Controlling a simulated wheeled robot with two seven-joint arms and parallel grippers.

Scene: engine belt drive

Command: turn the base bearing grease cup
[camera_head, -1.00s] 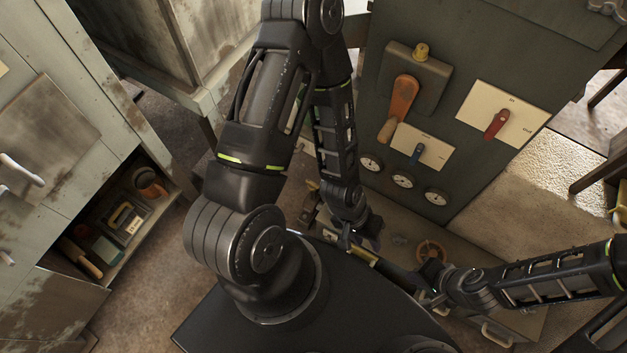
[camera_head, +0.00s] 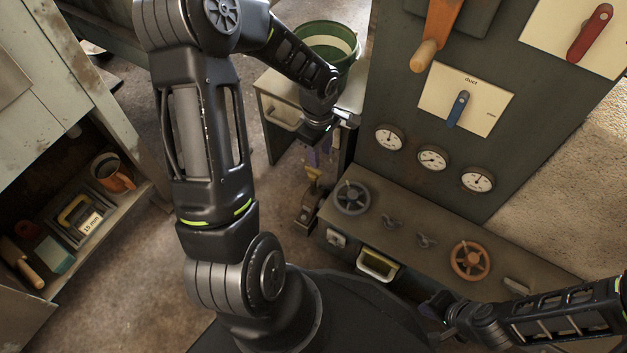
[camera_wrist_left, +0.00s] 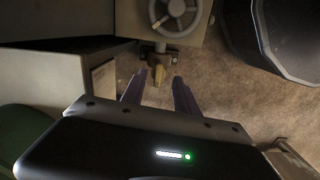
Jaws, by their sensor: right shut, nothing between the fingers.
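A small brass cap (camera_head: 313,176), which looks like the grease cup, sits on a dark fitting low on the floor, left of the console's front corner. In the left wrist view the brass cap (camera_wrist_left: 158,74) shows beyond and between my fingertips, below a grey handwheel. My left gripper (camera_head: 320,156) points down above the cap. In the left wrist view my left gripper (camera_wrist_left: 158,90) has its two purplish fingers apart, with nothing between them. My right gripper (camera_head: 436,306) is shut and empty by the console's front edge, partly dark.
The console (camera_head: 400,222) carries a grey handwheel (camera_head: 352,197), an orange handwheel (camera_head: 470,260) and small wing knobs. A grey side cabinet (camera_head: 280,112) with a green bucket (camera_head: 322,52) stands behind my left wrist. Bare floor (camera_head: 160,260) lies left of my base.

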